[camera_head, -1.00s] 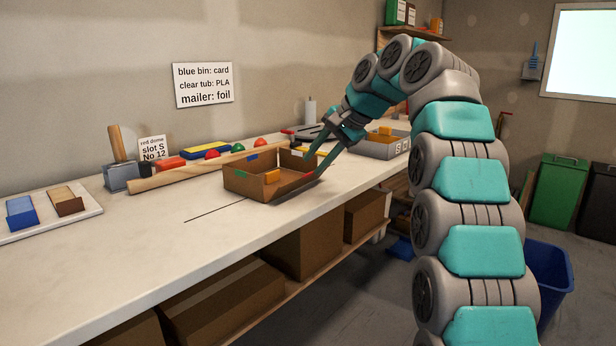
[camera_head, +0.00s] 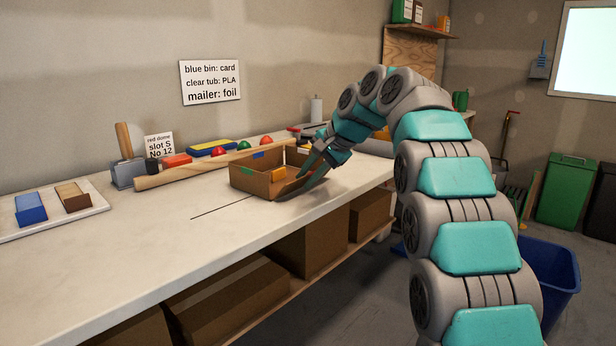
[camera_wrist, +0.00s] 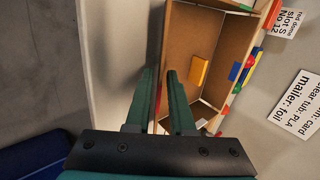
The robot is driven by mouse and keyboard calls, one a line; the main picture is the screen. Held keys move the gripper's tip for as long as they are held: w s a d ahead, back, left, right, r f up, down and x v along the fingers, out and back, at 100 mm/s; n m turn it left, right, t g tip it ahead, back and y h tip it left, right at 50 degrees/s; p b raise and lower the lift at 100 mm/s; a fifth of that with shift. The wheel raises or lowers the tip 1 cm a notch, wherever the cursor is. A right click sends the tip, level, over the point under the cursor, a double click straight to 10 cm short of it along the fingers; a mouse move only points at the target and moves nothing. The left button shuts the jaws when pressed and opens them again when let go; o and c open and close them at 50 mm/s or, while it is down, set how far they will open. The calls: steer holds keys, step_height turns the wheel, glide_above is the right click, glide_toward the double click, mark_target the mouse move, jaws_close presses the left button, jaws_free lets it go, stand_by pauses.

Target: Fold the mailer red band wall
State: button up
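The mailer (camera_head: 250,182) is an open cardboard box on the workbench, with a green mark on its left wall and a blue mark on its back wall. A yellow-orange piece (camera_head: 280,173) shows inside it, also in the wrist view (camera_wrist: 199,71). My gripper (camera_head: 288,194) is low at the mailer's front right side, its fingers slanting down. In the wrist view my two fingers (camera_wrist: 160,80) stand a narrow gap apart at the mailer's edge. I cannot tell whether they touch the wall. The red band is hidden behind my gripper in the head view.
A wooden bar (camera_head: 175,176) lies behind the mailer, with red and green domes near it. A white tray (camera_head: 88,204) with blue and brown pieces sits at the left. The bench top (camera_head: 150,250) in front is clear. A blue bin (camera_head: 550,268) stands on the floor at right.

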jaws_close()
stand_by(1.1)
